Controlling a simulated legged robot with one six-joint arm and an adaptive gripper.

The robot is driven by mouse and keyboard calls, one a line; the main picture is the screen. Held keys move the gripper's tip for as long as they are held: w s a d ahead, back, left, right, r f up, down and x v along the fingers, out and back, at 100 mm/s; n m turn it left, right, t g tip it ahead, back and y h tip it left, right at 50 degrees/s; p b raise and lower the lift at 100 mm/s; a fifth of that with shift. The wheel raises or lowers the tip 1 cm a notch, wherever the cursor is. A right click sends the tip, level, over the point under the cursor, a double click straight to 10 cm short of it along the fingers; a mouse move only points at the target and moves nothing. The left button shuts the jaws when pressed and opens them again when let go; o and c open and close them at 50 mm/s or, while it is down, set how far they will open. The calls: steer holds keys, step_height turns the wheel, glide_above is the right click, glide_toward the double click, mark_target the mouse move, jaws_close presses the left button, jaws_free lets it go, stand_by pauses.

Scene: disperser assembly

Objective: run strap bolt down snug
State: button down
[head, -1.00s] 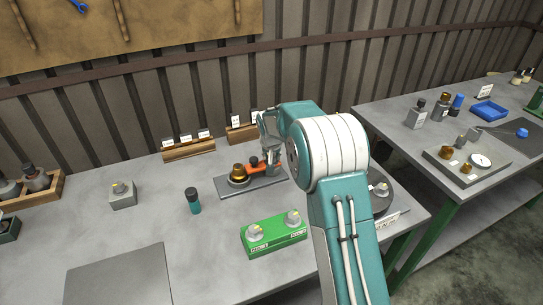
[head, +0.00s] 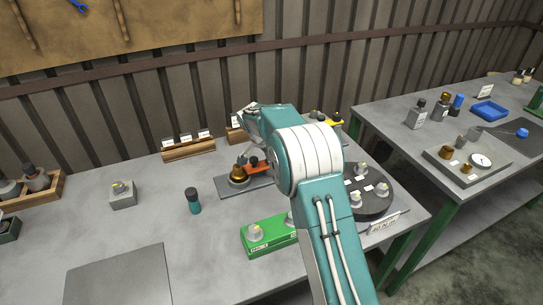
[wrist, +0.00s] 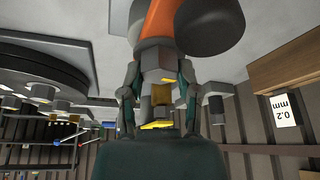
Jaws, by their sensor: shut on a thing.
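The orange strap (head: 262,166) lies beside a brass domed part (head: 238,173) on a grey base plate (head: 228,190) in the head view. Whether the bolt is seated cannot be told.
A green block (head: 268,238) with pale knobs stands in front of the fixture. A dark round carousel (head: 372,202) is at the right.

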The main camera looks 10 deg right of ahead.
steer(key=shift+a+f+m, duration=0.15)
steer(key=shift+f+m, duration=0.05)
steer(key=shift+m, duration=0.1)
steer(key=shift+c, duration=1.6)
jaws_free()
steer(key=shift+a+r, duration=0.1)
steer(key=shift+r, duration=0.2)
steer(key=v, duration=1.1)
steer(key=shift+a+r, duration=0.2)
steer(key=shift+r, duration=0.1)
